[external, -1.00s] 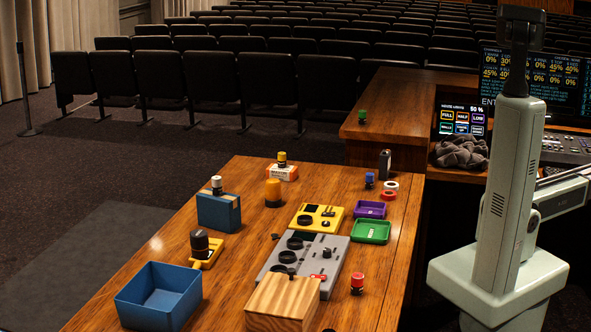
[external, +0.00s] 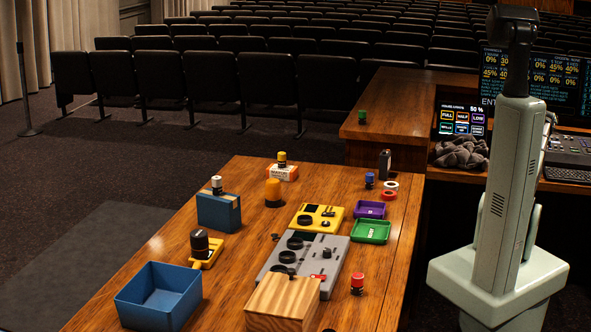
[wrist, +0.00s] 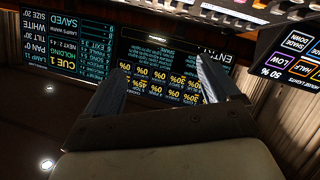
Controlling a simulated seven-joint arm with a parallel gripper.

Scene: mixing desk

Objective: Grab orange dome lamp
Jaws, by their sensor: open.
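An orange, rounded cylinder on a darker base, which looks like the orange dome lamp (external: 273,193), stands upright on the wooden table in the external view. It is behind the yellow box and right of the blue box. My gripper (wrist: 163,78) shows in the wrist view with its two fingers apart and nothing between them. It faces the lit screens, and the lamp is not in that view. In the external view my gripper is hidden behind my arm, well to the right of the lamp.
Near the lamp stand a blue box (external: 219,212) with a white-topped lamp, an orange-white carton (external: 282,173) with a yellow-topped lamp, and a yellow box (external: 318,217). A grey device (external: 305,256), wooden block (external: 283,300), blue bin (external: 158,296) and green tray (external: 371,231) sit farther off.

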